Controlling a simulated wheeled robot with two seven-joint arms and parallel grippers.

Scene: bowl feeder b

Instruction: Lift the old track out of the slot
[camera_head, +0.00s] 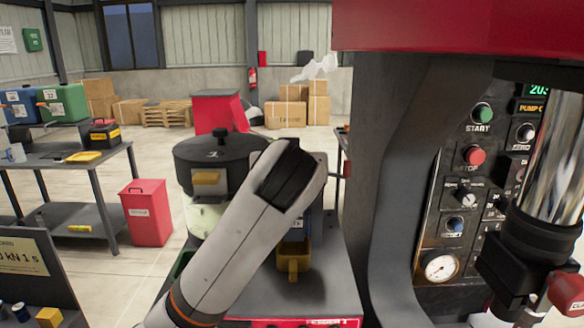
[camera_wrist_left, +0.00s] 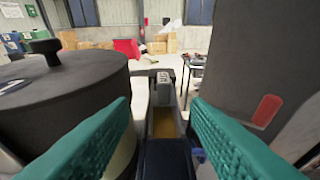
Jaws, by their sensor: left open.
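In the left wrist view, a long narrow grey track (camera_wrist_left: 154,99) with a yellowish channel runs away from me between the bowl feeder and a dark machine column. It ends in a small upright grey block. My left gripper (camera_wrist_left: 163,112) is open, its two teal ribbed fingers spread on either side of the track with nothing clearly held. A dark blue part (camera_wrist_left: 167,160) lies low between the fingers. In the head view, my left forearm and wrist hide the gripper and most of the track and slot. My right gripper is not in view.
The dark bowl feeder (camera_head: 215,152) stands close left of my wrist; its lid (camera_wrist_left: 62,85) nears the left finger. A yellow bin (camera_head: 293,262) sits on the feeder bench. The press panel (camera_head: 462,190) stands right. A red bin (camera_head: 147,213) and worktable (camera_head: 60,160) are farther left.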

